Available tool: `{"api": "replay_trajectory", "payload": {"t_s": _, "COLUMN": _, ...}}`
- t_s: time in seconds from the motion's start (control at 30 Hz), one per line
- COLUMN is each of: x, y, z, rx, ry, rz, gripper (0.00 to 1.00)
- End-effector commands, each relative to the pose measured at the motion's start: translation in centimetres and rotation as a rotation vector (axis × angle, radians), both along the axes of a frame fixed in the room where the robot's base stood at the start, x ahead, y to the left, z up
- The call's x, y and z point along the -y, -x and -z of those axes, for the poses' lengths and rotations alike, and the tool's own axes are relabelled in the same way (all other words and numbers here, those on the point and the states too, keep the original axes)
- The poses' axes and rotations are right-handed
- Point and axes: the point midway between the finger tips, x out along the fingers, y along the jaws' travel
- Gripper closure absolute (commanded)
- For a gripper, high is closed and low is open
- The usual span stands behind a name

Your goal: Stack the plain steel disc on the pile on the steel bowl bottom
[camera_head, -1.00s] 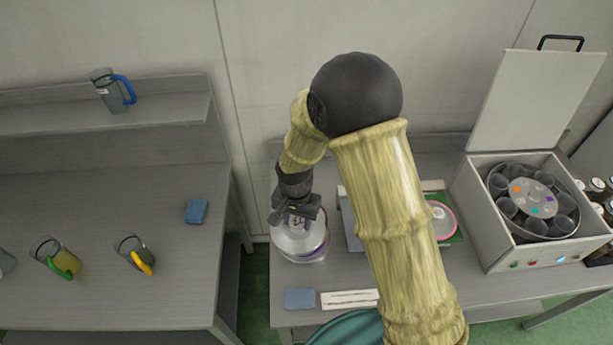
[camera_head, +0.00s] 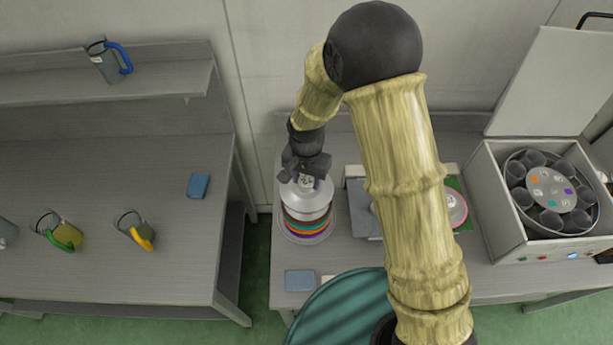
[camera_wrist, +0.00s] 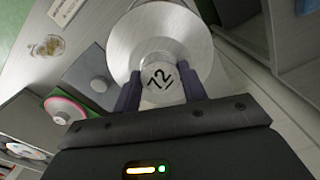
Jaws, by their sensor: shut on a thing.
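The plain steel disc (camera_head: 305,199) is a shiny silver plate with a raised knob. My gripper (camera_head: 304,176) is shut on this knob, marked 12 in the wrist view, where the disc (camera_wrist: 143,28) spreads out beyond my fingers (camera_wrist: 162,88). Directly below the disc in the head view is the pile (camera_head: 306,224) of coloured discs, with red, orange, teal and purple edges. The pile sits on the steel bowl bottom (camera_head: 304,240), of which a silver rim shows. I cannot tell whether the held disc touches the pile. The wrist view hides the pile behind the disc.
Right of the pile are a grey plate (camera_head: 361,216) and a pink-rimmed disc (camera_head: 456,209), partly behind my arm. An open centrifuge (camera_head: 543,200) stands further right. A blue sponge (camera_head: 300,280) lies in front, near a teal round thing (camera_head: 340,308). A side bench (camera_head: 110,270) holds jugs.

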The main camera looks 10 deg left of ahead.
Motion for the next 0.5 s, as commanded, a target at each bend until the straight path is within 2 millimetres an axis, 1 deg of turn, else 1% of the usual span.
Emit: {"api": "replay_trajectory", "payload": {"t_s": 0.5, "x": 0.0, "y": 0.0, "z": 2.8, "rx": 0.000, "ry": 0.000, "rz": 0.000, "gripper": 0.66}}
